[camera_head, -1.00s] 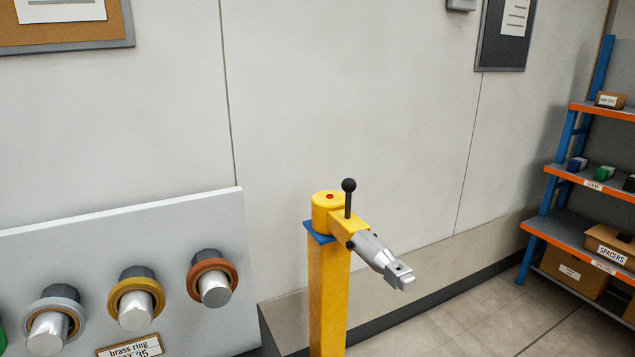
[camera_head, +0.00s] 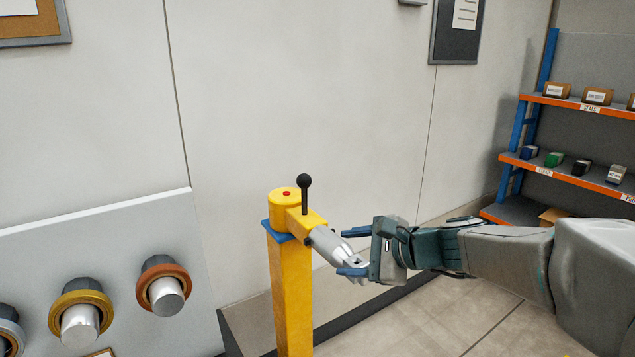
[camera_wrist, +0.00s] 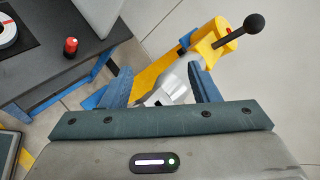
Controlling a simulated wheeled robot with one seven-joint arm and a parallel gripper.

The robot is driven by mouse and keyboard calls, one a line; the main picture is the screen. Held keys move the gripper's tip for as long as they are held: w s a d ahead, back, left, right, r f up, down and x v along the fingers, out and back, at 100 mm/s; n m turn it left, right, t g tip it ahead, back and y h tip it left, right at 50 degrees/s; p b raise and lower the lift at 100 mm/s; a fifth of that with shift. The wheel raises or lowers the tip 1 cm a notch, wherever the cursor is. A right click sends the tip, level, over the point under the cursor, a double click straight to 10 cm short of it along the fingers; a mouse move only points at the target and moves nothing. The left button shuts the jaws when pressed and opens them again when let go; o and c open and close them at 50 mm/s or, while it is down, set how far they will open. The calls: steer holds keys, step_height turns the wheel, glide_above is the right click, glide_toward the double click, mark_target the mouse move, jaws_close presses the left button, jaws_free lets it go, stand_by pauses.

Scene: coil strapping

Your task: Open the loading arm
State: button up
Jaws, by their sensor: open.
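The loading arm (camera_head: 325,242) is a short grey metal arm sticking out from the yellow head of a yellow post (camera_head: 290,300). A black ball-topped lever (camera_head: 304,190) stands upright on the yellow part. The arm points forward and right in the head view. My gripper (camera_head: 355,252) is open, with its blue fingers on either side of the grey arm's outer end. In the wrist view my gripper (camera_wrist: 158,88) also has the grey arm (camera_wrist: 175,84) between its spread fingers. The lever (camera_wrist: 240,36) lies beyond them at upper right. I cannot tell whether the fingers touch the arm.
A light panel (camera_head: 100,260) with several ring-fitted pegs stands left of the post. A blue and orange shelf (camera_head: 570,172) with boxes is at the right. The wrist view shows a dark table (camera_wrist: 60,70) with a small red-topped object (camera_wrist: 71,47). Floor right of the post is clear.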

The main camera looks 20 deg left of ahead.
mark_target(299, 180)
steer(key=w+a+r+m+t+y, duration=0.1)
steer(key=w+m, duration=0.2)
steer(key=w+a+r+m+t+y, duration=0.1)
steer(key=w+a+r+m+t, duration=0.1)
steer(key=w+m, duration=0.1)
steer(key=w+a+r+m+t+y, duration=0.1)
steer(key=w+a+m, duration=0.1)
steer(key=w, duration=0.3)
steer(key=shift+w+r+m+t+y, duration=0.25)
steer(key=shift+r+m+t+y, duration=0.05)
steer(key=shift+r+m, duration=0.1)
steer(key=shift+w+a, duration=0.15)
steer(key=shift+a, duration=0.05)
steer(key=p+x, duration=0.3)
steer(key=x, duration=1)
steer(key=shift+a, duration=0.1)
steer(key=c, duration=1)
jaws_close()
steer(key=shift+w, duration=0.1)
